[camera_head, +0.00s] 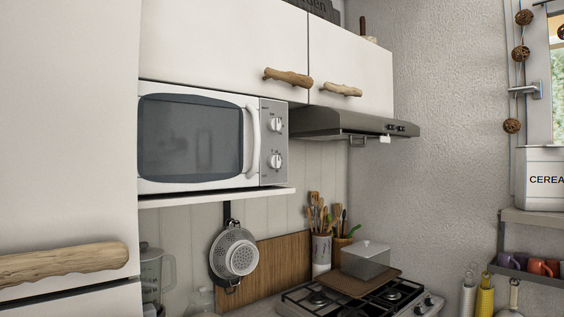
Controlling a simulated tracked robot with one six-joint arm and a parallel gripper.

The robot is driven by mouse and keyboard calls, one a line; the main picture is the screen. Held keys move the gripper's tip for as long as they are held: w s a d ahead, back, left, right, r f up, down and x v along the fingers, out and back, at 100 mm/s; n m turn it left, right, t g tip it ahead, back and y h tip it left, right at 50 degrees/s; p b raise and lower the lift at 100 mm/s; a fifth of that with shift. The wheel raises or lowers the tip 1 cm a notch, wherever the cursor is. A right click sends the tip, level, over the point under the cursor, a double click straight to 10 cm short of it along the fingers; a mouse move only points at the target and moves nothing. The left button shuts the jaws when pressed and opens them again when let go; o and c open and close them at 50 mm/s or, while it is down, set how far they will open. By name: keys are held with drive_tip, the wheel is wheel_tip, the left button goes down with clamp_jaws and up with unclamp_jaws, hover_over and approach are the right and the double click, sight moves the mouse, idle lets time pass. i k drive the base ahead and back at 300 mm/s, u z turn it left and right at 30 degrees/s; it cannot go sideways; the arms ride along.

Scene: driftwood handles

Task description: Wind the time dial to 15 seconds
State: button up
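A white microwave (190,139) with a dark glass door and a curved white handle (252,139) stands on a white shelf at left centre. Its door looks closed. Its grey control panel on the right side carries two round white dials, an upper dial (276,125) and a lower dial (275,161). The dial markings are too small to read, so I cannot tell which is the time dial or what it is set to. My gripper and arm are not in view.
White cupboards with driftwood handles (288,77) hang above the microwave. A dark range hood (350,123) juts out to its right. The shelf edge (220,198) runs beneath it, with a hanging colander (235,252) and a gas stove (345,300) below. A tall white cabinet (65,130) stands at left.

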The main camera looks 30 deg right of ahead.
sight(273, 161)
drive_tip(key=u, duration=1.8)
drive_tip(key=k, duration=0.55)
drive_tip(key=z, duration=2)
